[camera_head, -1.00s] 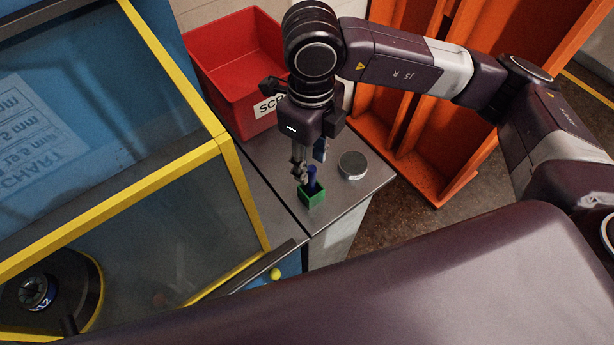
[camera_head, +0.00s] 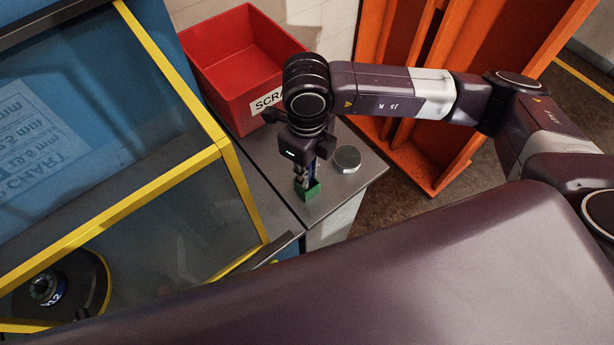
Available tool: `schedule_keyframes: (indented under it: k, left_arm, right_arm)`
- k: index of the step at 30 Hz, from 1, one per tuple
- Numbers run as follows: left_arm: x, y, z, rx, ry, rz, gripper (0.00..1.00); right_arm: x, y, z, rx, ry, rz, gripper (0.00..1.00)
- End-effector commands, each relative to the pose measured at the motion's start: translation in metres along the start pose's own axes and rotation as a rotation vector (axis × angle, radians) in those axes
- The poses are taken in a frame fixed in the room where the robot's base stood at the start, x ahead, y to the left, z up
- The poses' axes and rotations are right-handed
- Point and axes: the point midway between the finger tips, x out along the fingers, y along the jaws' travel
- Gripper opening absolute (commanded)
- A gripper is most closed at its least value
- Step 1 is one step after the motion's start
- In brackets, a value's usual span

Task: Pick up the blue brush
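The blue brush (camera_head: 311,172) shows as a small blue upright piece just above a green square holder (camera_head: 309,192) on the grey bench top. My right gripper (camera_head: 304,178) points down at the brush from above, with its fingers close beside it, just over the holder. Most of the brush is hidden by the gripper, and I cannot tell whether the fingers touch it or are closed. My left gripper is not in view.
A red scrap bin (camera_head: 225,70) stands behind the gripper. A round metal tin (camera_head: 346,158) sits right of the holder. A yellow-framed blue cabinet (camera_head: 190,165) is at left. An orange rack (camera_head: 440,165) stands at right.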

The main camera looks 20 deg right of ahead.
Motion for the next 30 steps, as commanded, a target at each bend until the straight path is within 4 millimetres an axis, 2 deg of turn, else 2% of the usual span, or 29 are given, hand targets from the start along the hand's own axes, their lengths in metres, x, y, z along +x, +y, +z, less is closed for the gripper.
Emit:
schedule_keyframes:
  k: [2, 12, 17, 23, 30]
  left_arm:
    - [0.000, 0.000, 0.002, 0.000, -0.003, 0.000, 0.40]
    - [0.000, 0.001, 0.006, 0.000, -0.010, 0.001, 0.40]
    - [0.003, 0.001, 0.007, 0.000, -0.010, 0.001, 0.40]
    - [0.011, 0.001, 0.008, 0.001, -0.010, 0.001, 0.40]
    - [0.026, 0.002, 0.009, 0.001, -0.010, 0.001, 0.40]
  right_arm:
    - [0.000, 0.000, 0.000, 0.000, 0.000, 0.000, 0.00]
    - [-0.001, 0.000, 0.000, 0.000, -0.001, 0.000, 0.00]
    - [-0.008, 0.000, 0.001, 0.000, -0.001, 0.000, 0.00]
    - [-0.034, 0.000, 0.002, -0.001, -0.005, -0.002, 0.00]
    - [-0.092, -0.001, 0.002, -0.002, -0.009, -0.004, 0.00]
